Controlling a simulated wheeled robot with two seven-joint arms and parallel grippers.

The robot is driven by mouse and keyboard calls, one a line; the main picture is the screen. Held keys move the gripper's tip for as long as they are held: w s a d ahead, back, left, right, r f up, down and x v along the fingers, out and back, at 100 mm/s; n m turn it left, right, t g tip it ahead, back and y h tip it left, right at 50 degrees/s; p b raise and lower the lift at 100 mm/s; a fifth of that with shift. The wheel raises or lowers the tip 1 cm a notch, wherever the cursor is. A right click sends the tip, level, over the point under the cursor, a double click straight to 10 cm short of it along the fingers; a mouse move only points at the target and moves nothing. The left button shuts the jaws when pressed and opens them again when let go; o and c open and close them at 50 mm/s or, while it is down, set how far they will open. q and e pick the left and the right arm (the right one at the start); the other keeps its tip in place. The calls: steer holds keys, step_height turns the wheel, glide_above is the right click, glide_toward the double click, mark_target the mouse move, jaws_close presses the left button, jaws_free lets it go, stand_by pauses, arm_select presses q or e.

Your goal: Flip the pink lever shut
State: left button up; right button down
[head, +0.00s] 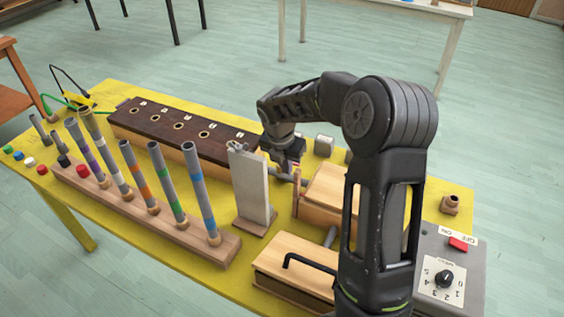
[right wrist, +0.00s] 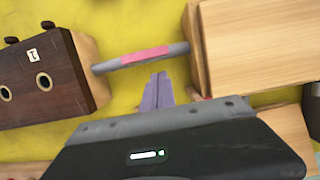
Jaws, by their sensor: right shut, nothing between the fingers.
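The lever is a grey rod with a pink band (right wrist: 145,55); in the right wrist view it runs from beside a dark-topped block to the side of a pale wooden box (right wrist: 245,45). In the head view a short grey rod shows just below my gripper beside that box (head: 335,187), but no pink can be made out there. My right gripper (right wrist: 158,80) is shut and empty, its purple fingertips just below the band in the wrist picture. I cannot tell whether they touch the rod. It also shows in the head view (head: 290,163). My left gripper is out of view.
An upright grey plate (head: 250,185) stands left of the box. The long dark-topped block with holes (head: 180,128) lies behind, and a rack of several tubes (head: 140,213) is at left. A second box with a black handle (head: 295,266) and a grey switch panel (head: 450,262) are nearer.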

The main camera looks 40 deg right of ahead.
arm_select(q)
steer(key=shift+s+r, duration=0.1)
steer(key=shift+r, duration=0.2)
arm_select(e)
steer(key=shift+w+d, duration=0.4)
steer(key=shift+d, duration=0.4)
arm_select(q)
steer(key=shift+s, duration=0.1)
arm_select(e)
steer(key=shift+d, duration=0.1)
